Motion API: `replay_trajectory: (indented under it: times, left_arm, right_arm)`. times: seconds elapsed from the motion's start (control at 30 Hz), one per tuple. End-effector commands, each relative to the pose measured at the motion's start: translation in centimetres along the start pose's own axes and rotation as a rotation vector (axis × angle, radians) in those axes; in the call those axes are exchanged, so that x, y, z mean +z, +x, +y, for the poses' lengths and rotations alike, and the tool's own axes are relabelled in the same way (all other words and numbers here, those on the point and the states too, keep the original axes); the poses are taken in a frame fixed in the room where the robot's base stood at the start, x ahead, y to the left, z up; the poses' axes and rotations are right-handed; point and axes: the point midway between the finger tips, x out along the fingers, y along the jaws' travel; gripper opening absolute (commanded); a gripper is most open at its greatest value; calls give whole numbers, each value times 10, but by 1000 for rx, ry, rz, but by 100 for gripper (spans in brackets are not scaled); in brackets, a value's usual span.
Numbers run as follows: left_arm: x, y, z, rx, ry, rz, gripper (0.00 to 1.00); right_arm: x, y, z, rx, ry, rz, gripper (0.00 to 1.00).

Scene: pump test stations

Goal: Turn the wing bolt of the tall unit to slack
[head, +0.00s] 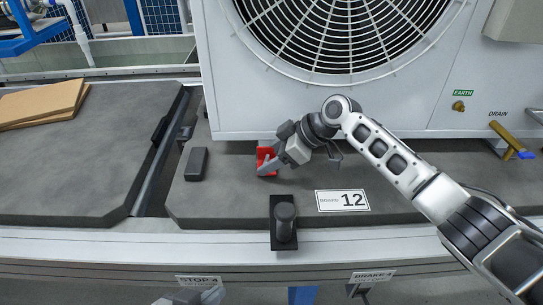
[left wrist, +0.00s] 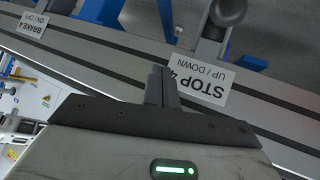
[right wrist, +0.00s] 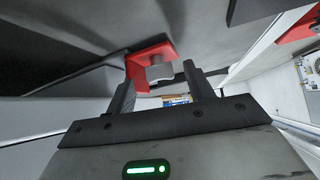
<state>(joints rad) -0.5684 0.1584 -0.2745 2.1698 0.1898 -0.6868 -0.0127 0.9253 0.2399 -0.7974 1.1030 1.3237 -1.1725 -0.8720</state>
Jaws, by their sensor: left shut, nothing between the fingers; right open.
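The white unit with a round fan grille (head: 420,95) stands on the grey board. A red clamp (head: 265,157) sits at its lower front edge, partly covered by my right gripper (head: 268,168). In the right wrist view the red clamp (right wrist: 150,53) carries a grey wing bolt (right wrist: 160,73). My right gripper (right wrist: 160,88) is open there, with the wing bolt showing between its fingertips; I cannot tell if they touch it. My left gripper (left wrist: 161,85) is shut and empty, near the STOP 4 label (left wrist: 205,82); part of it shows at the head view's bottom edge.
A black post (head: 284,222) stands at the board's front edge, beside the BOARD 12 label (head: 342,200). A dark block (head: 196,164) lies left of the clamp. Another red part (right wrist: 298,28) shows in the right wrist view. A brass drain pipe (head: 512,139) sticks out at right.

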Motion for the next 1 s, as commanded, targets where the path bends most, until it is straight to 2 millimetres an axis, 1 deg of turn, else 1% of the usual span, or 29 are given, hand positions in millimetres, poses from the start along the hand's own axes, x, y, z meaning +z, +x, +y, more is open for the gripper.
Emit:
replay_trajectory:
  times: [0.13, 0.27, 0.37, 0.53, 0.7, 0.8, 0.9, 1.0]
  left_arm:
    - [-2, -1, 0, -1, 0, 2, 0]
    - [-7, -4, 0, -4, 3, 13, 0]
    - [-14, -9, 0, -10, 5, 26, 0]
    - [-25, -22, 0, -22, 9, 57, 0]
    - [-29, -30, -2, -36, 9, 69, 0]
    - [-34, -33, -2, -40, 10, 84, 0]
    - [-36, -36, -1, -41, 8, 90, 0]
    - [-34, -37, -1, -42, 6, 87, 0]
  right_arm:
    - [0, -5, 1, 2, 0, 2, 53]
    - [-1, -22, 1, 2, -1, 2, 53]
    - [-1, -44, 1, 3, 0, 1, 53]
    - [-1, -86, 1, 4, -1, 0, 53]
    - [0, -124, 1, 3, 1, -1, 53]
    - [0, -140, 0, 2, 0, -1, 53]
    - [0, -151, 0, 1, 0, -1, 53]
    - [0, -158, 0, 0, 0, 0, 53]
